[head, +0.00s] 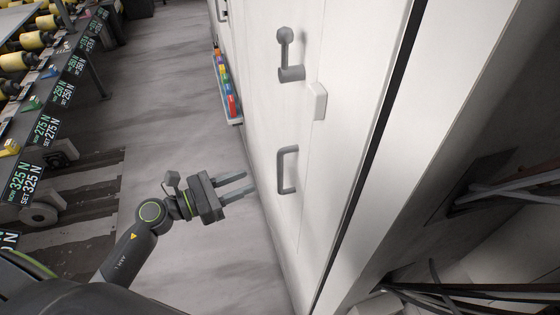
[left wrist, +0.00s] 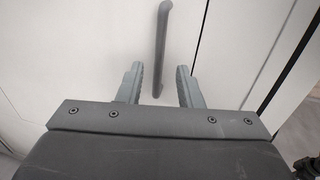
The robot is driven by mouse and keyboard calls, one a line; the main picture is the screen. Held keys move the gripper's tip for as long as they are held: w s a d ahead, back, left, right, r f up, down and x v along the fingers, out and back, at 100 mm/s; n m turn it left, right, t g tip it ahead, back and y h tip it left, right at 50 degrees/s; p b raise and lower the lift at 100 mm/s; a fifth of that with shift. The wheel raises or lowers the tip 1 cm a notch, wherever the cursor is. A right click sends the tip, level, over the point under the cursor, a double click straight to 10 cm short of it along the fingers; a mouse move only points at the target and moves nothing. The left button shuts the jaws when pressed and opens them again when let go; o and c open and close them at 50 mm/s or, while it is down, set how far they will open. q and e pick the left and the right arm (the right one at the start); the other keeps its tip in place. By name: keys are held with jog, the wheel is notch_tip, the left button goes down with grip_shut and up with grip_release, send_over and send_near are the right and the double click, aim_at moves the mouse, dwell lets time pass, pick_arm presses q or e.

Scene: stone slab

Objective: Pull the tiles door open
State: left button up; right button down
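A white cabinet front (head: 325,190) carries a grey bar handle (head: 284,170). No label shows which door is the tiles door. My left gripper (head: 244,183) is open and empty, its fingers pointing at the bar handle with a gap between them in the head view. In the left wrist view the handle (left wrist: 161,45) runs nearly upright, in line with the space between the fingertips (left wrist: 160,68), and appears beyond them. The door panel looks shut, with a thin seam beside the handle. My right gripper is not in view.
A grey lever fitting (head: 289,62) and a small white box (head: 318,101) stick out from the cabinet above the handle. A tray of coloured items (head: 228,95) sits low alongside. Rollers with number displays (head: 45,130) line the left. Grey floor (head: 180,100) between is clear.

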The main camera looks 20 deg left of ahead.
pick_arm(q)
jog(key=p, duration=0.4)
send_over(280, 189)
jog(key=shift+w+a, duration=0.1)
jog(key=shift+w, duration=0.3)
grip_shut()
